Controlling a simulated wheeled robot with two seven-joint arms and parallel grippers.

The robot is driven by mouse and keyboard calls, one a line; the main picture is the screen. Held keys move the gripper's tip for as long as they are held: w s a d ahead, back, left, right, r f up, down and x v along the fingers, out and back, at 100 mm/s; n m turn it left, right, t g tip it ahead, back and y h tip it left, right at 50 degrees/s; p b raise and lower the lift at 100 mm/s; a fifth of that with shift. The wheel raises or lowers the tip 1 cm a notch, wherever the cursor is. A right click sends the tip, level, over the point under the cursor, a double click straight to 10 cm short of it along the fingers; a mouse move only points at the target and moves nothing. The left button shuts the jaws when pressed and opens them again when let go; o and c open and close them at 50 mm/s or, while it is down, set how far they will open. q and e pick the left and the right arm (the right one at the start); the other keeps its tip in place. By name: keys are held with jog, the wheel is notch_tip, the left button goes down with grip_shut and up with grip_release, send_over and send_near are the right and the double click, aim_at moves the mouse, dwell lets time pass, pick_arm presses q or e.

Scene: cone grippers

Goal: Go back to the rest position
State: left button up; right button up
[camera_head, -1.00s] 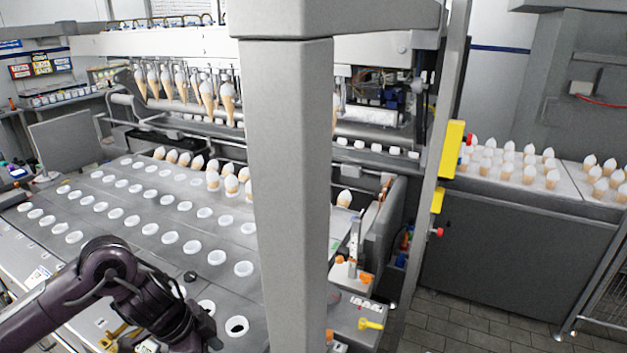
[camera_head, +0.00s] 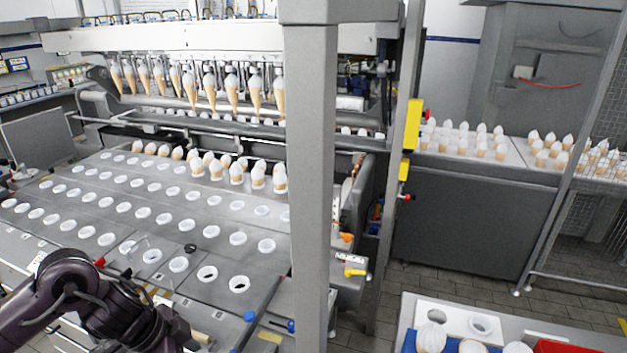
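My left arm comes in at the lower left in the head view, over the front edge of the machine. Its gripper is not visible; the arm runs out of the bottom of the picture. My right arm and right gripper are not in view. The machine's grey plate (camera_head: 150,225) has rows of white-rimmed holes. Several ice cream cones (camera_head: 258,177) stand in its back rows. More cones (camera_head: 208,85) hang from a row of holders above.
A grey post (camera_head: 312,180) stands in front of the machine. A conveyor (camera_head: 480,175) with cones is at the right. At the lower right, a table (camera_head: 400,335) bears a white holder (camera_head: 455,320) with a cone top and a red bin (camera_head: 560,347). Tiled floor (camera_head: 400,270) lies between.

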pick_arm(q)
jog(key=w+d+n+t+h, duration=0.2)
jog(key=d+t, duration=0.4)
jog(key=d, duration=0.9)
jog(key=s+a+f+n+g+y, duration=0.2)
jog(key=s+a+f+n+y, duration=0.1)
jog(key=s+a+n, duration=0.3)
jog(key=s+a+f+n+g+y, duration=0.2)
jog(key=s+a+n+g+y, duration=0.1)
jog(key=s+a, duration=0.4)
notch_tip(320, 180, down, 34)
jog(key=s+g+b, duration=0.1)
jog(key=s+b, duration=0.2)
jog(key=b, duration=0.1)
jog(key=s+a+f+g+b, duration=0.1)
jog(key=s+a+f+b, duration=0.1)
jog(key=s+f, duration=1.7)
notch_tip(320, 180, down, 2)
jog(key=shift+s+a+f+b, duration=0.2)
jog(key=shift+a+b, duration=0.1)
jog(key=shift+b, duration=0.15)
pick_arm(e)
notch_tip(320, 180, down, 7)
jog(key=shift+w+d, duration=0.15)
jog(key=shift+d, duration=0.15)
